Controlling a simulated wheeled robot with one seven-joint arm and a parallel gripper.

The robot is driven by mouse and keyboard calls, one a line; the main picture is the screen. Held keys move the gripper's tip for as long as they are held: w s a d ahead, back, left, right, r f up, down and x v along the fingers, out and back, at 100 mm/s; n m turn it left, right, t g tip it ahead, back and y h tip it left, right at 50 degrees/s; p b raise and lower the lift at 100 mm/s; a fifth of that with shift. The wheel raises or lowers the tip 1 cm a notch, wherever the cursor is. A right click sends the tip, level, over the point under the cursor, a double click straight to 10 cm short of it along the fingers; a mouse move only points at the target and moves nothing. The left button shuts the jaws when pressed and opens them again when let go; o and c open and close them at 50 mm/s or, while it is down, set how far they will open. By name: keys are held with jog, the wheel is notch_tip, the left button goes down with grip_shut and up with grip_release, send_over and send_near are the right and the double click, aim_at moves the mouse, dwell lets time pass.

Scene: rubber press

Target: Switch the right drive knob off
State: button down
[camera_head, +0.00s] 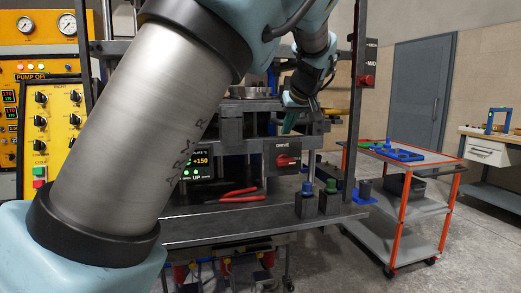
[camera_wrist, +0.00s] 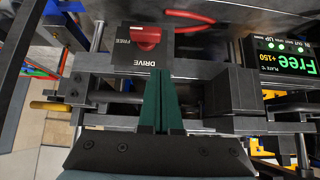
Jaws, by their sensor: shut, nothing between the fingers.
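The drive knob (camera_head: 287,160) is red and sits on a black plate marked DRIVE on the front of the press. In the wrist view, where the lettering is upside down, the knob (camera_wrist: 145,38) is at the top, with FREE beside it. I cannot tell its exact setting. My gripper (camera_head: 288,128) is just above the plate in the head view, partly hidden by my arm. Its green fingers (camera_wrist: 159,75) are shut and empty in the wrist view. The fingertips point at the plate's DRIVE edge, apart from the knob in the picture; depth is unclear.
Red-handled pliers (camera_head: 242,195) lie on the press's front shelf, left of small blue and green knobs (camera_head: 331,186). A display (camera_head: 201,162) reads +150. A red knob (camera_head: 367,80) sits on the right post. An orange cart (camera_head: 398,222) stands at right.

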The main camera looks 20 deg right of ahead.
jog(key=shift+d+r, duration=0.6)
jog(key=shift+r, duration=0.3)
jog(key=shift+w, duration=0.15)
jog(key=p, duration=0.4)
send_over(278, 158)
jog(key=s, duration=0.3)
jog(key=f, duration=0.7)
jog(key=shift+s+a, duration=0.2)
jog(key=shift+a, duration=0.05)
jog(key=shift+s+f+p, duration=0.1)
jog(key=shift+f+p, duration=0.25)
jog(key=shift+f, duration=1.7)
